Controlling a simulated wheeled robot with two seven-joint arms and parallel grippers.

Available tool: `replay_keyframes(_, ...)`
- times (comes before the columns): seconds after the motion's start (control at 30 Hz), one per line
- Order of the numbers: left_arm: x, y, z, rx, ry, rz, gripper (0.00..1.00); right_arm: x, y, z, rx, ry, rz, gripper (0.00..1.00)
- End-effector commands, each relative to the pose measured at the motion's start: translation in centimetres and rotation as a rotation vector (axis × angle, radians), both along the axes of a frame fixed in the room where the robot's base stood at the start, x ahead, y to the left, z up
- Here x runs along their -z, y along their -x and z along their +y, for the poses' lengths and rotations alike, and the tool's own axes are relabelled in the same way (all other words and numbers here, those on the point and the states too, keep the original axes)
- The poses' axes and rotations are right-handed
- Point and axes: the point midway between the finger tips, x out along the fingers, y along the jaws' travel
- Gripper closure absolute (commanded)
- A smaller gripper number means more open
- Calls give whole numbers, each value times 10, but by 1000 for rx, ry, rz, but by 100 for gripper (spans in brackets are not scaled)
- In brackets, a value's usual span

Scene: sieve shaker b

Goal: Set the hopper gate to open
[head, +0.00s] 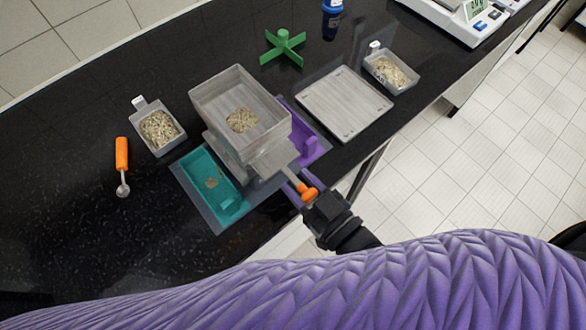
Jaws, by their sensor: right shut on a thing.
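The hopper (218,91) is a grey, open-topped box with a small heap of grains (242,120) on its floor. It stands above a teal tray (208,208) and a purple tray (311,146). The gate (277,159) is a flat grey slide that sticks out under the hopper's front side toward me, ending in an orange handle (308,193). My right gripper (303,188) is at this end of the gate, shut on the orange handle. A little grain lies in the teal tray. The gate's inner end is hidden under the hopper. My left gripper is not in view.
Small grain containers stand left (160,130) and right (391,72). An orange-handled spoon (122,160) lies at left. A grey plate (344,104), green cross-shaped piece (283,48), dark bottle (331,20) and white scale (452,12) sit behind and right. The black bench top (60,200) is clear at left.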

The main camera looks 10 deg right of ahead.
Motion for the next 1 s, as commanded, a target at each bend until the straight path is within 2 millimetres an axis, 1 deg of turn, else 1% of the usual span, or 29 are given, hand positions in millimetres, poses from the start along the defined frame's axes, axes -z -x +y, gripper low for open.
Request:
replay_keyframes(0.17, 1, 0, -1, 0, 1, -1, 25, 1, 0, 0, 0, 0, 2, 100)
replay_keyframes(0.2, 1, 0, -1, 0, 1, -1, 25, 1, 0, 0, 0, 0, 2, 46)
replay_keyframes(0.27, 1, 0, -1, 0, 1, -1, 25, 1, 0, 0, 0, 0, 2, 34)
replay_keyframes(0.3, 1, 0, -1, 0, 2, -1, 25, 1, 0, 0, 0, 0, 2, 25)
replay_keyframes(0.33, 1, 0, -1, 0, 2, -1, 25, 1, 0, 0, 0, 0, 2, 20)
replay_keyframes(0.57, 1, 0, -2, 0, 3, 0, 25, 1, 0, 0, 0, 0, 1, 20)
replay_keyframes(0.67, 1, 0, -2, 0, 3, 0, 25, 1, 5, -2, 0, 0, 4, 20)
replay_keyframes(0.77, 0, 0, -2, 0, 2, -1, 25, 2, 21, -11, -1, 2, 7, 20)
replay_keyframes(0.9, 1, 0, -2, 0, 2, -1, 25, 2, 50, -27, -1, 2, 7, 20)
replay_keyframes(1.0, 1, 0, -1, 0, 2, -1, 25, 2, 68, -37, -1, 2, 6, 20)
